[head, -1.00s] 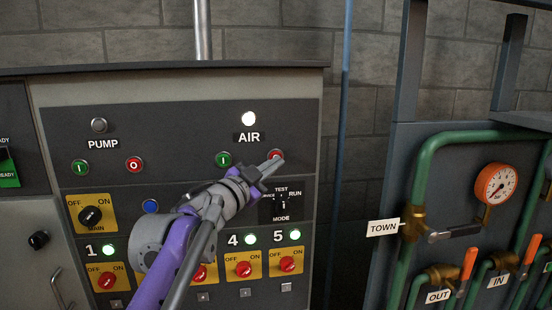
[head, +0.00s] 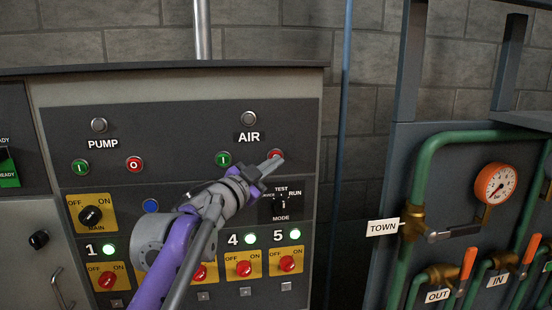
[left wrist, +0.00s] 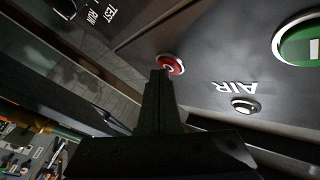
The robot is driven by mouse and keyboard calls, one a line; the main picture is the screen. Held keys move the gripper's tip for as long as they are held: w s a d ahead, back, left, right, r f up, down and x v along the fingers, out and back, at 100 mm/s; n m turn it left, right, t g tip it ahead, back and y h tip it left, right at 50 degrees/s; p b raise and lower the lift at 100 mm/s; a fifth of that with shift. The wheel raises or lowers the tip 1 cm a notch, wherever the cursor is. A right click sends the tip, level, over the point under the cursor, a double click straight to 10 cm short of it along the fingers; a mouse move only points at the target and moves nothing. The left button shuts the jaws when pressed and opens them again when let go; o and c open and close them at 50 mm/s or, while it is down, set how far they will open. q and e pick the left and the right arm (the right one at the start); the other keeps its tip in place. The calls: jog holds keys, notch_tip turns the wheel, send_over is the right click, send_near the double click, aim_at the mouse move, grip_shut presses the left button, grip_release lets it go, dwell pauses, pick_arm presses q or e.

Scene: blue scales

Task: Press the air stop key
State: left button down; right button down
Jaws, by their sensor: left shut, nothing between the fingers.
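The red air stop key (head: 276,153) is on the upper panel, right of the green air start key (head: 223,159) and below the AIR label. The round AIR lamp (head: 249,118) above the label is dark. My left gripper (head: 272,163) is shut and empty, its fingertips at the lower edge of the red key in the head view. In the left wrist view the closed fingers (left wrist: 161,74) overlap the edge of the red key (left wrist: 170,63) and seem to touch it. The green key (left wrist: 301,43) is apart from them. My right gripper is out of view.
The TEST/RUN mode switch (head: 281,203) sits just below the fingers. My arm crosses the numbered OFF/ON switches, hiding some. The pump keys (head: 134,164) are to the left. A thin blue pipe (head: 343,150) and the green pipework (head: 423,180) stand to the right.

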pick_arm(q)
jog(key=shift+s+d, duration=0.15)
jog(key=shift+s, duration=0.45)
jog(key=shift+s, duration=0.1)
jog(key=shift+s+d, duration=0.2)
jog(key=shift+s, duration=0.6)
jog(key=shift+s+d, duration=0.15)
jog(key=shift+s, duration=0.6)
jog(key=shift+s+d, duration=0.2)
jog(key=shift+s, duration=0.6)
jog(key=s+a+f+n+g+y, duration=0.1)
jog(key=s+a+f+n+y, duration=0.45)
jog(key=f, duration=0.45)
jog(key=s+a+f+n+g+y, duration=0.1)
jog(key=s+a+f+n+y, duration=0.2)
jog(key=a+f+n+y, duration=0.5)
jog(key=s+f+g+h, duration=0.1)
jog(key=s+f+g, duration=0.3)
jog(key=s+f, duration=0.7)
jog(key=s+f+g+h, duration=0.2)
jog(key=s+f+g, duration=0.3)
jog(key=s+f, duration=0.7)
notch_tip(320, 180, down, 5)
jog(key=shift+a+r, duration=0.1)
jog(key=shift+a, duration=0.2)
